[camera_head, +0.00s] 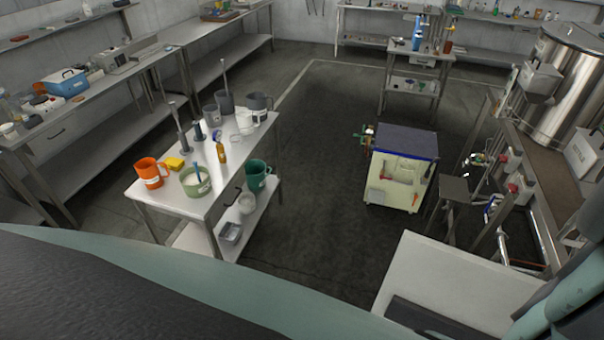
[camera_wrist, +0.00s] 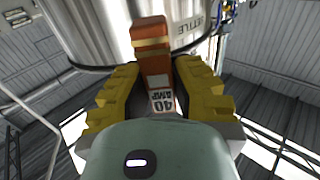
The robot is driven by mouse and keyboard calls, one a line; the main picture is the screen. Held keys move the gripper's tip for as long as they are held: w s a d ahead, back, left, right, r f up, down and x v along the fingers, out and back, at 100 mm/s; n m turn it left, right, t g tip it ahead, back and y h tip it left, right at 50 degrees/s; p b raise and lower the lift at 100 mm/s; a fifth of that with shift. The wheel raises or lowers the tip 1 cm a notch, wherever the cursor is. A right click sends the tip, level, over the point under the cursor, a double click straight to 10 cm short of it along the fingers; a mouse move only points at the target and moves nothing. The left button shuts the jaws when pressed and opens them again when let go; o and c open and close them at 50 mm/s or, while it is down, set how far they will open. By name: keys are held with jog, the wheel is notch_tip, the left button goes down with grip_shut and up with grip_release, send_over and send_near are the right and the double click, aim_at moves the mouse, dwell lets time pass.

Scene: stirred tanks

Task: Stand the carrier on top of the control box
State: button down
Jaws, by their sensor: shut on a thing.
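The carrier (camera_wrist: 153,62) is a brown-orange block with a tan band and a white label reading "40 AMP". In the wrist view it sits between the yellow pads of my gripper (camera_wrist: 158,72), which is shut on it. Its far end sticks out past the pads. In the head view neither the carrier nor my gripper shows. Two grey boxes show by the steel tank at the right, an upper one (camera_head: 541,80) and a lower one (camera_head: 583,154) with lettering. I cannot tell which is the control box. The wrist view shows a tank wall (camera_wrist: 100,30) behind the carrier.
The steel tank (camera_head: 567,75) stands at the right, with pipes and red-handled valves (camera_head: 513,188) below. A white-topped table (camera_head: 440,275) is near the front right. A blue-topped cabinet (camera_head: 400,170) and a cluttered bench (camera_head: 190,200) stand further left. Floor between them is clear.

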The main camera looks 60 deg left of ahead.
jog(key=shift+w, duration=0.4)
jog(key=shift+w+d+f+b, duration=0.1)
jog(key=shift+d+f+b, duration=0.1)
jog(key=shift+f+b, duration=1.3)
jog(key=shift+f, duration=0.3)
jog(key=shift+f, duration=0.15)
jog(key=c, duration=1)
grip_release()
jog(key=shift+o, duration=0.2)
